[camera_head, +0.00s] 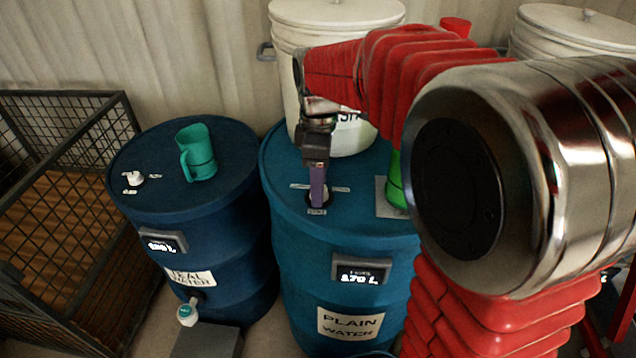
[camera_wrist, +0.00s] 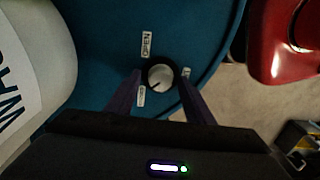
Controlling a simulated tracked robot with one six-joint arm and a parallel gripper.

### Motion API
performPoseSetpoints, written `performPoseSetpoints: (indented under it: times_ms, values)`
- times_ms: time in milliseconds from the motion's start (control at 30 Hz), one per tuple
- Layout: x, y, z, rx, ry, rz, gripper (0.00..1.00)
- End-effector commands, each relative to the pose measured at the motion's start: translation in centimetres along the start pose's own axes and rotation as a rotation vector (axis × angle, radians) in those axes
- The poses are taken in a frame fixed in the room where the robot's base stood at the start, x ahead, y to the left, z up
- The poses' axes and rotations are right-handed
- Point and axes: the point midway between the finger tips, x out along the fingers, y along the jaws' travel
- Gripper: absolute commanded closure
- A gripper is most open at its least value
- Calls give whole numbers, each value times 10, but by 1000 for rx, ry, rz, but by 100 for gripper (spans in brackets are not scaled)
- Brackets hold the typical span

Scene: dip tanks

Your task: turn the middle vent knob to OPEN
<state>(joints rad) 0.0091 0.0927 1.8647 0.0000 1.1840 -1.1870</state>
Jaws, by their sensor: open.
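The middle vent knob (camera_wrist: 160,76) is a pale round knob in a dark collar on top of the blue barrel marked PLAIN WATER (camera_head: 335,232). In the wrist view an OPEN label (camera_wrist: 147,44) lies above it, with smaller labels below left and right. A dark mark on its face seems to point toward the lower left label (camera_wrist: 141,97). My gripper (camera_head: 317,203) points down over the lid; its purple fingers (camera_wrist: 160,82) stand apart, one each side of the knob. I cannot tell whether they touch it. The head view mostly hides the knob behind the fingers.
A white bucket (camera_head: 290,90) stands on the barrel's back. A bright green object (camera_head: 396,180) is right of the gripper, partly behind my arm. The left barrel (camera_head: 222,228) carries a teal mug (camera_head: 196,152) and its own vent knob (camera_head: 133,178). A wire cage (camera_head: 60,190) stands far left.

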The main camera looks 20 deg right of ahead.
Motion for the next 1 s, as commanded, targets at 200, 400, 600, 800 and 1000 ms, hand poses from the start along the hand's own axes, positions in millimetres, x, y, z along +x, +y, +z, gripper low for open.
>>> performPoseSetpoints:
  times_ms: [200,400,600,800,1000]
  values:
    - [4,0,0,0,0,-1,52]
    - [4,0,0,0,0,0,57]
    - [3,0,0,0,0,0,71]
    - [3,0,0,0,0,1,85]
    - [3,0,-1,1,1,2,93]
